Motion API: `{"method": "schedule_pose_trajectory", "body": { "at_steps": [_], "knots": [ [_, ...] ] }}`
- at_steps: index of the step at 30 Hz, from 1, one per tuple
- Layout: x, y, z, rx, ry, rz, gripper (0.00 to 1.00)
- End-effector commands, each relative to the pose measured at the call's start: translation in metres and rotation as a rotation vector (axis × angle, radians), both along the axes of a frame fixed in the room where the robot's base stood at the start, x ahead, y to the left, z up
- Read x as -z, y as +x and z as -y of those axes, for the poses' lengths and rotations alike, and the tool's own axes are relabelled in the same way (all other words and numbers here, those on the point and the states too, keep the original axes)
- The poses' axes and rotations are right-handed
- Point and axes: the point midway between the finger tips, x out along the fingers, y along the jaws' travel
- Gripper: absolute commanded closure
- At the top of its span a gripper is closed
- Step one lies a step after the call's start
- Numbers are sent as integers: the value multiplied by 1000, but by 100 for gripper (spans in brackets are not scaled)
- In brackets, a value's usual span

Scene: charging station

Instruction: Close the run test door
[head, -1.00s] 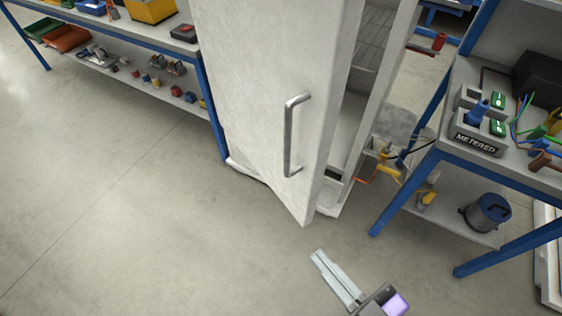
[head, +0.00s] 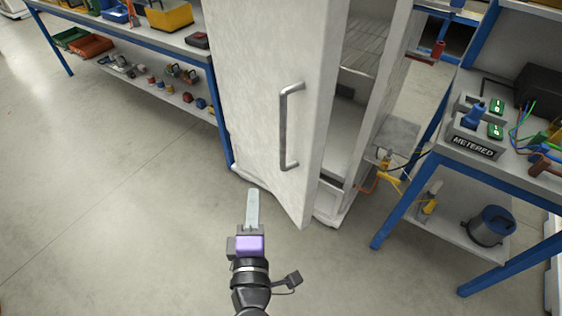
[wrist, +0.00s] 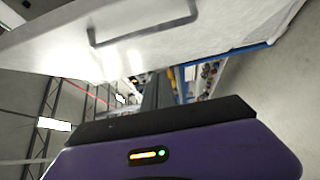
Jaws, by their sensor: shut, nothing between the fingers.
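The white door (head: 262,90) of a tall cabinet stands partly open, with a grey bar handle (head: 286,125) on its outer face. A gap at the door's right edge shows the cabinet interior (head: 345,130). My gripper (head: 253,195) is shut and empty, in front of the lower part of the door, left of and below the handle in the head view. I cannot tell whether it touches the door. In the wrist view the door (wrist: 110,35) and its handle (wrist: 145,30) fill the upper part.
A blue-framed bench (head: 205,52) with bins and small parts stands at the left. Another blue-framed bench (head: 500,172) with a block labelled METERED (head: 473,146) stands at the right, a blue-lidded bucket (head: 492,225) on its lower shelf. The floor (head: 110,220) at the left is clear.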

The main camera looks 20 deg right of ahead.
Motion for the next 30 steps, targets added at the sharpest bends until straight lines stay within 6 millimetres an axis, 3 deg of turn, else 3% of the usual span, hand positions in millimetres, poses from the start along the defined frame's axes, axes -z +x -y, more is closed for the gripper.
{"method": "schedule_pose_trajectory", "body": {
  "at_steps": [4, 8, 22, 30],
  "knots": [
    [-3, -3, 15, 59, -31, -2, 100],
    [-2, 7, 19, 62, -35, -6, 100],
    [-3, 89, 53, 61, -32, -6, 100],
    [-2, 101, 83, 59, -32, -7, 100]
  ]
}}
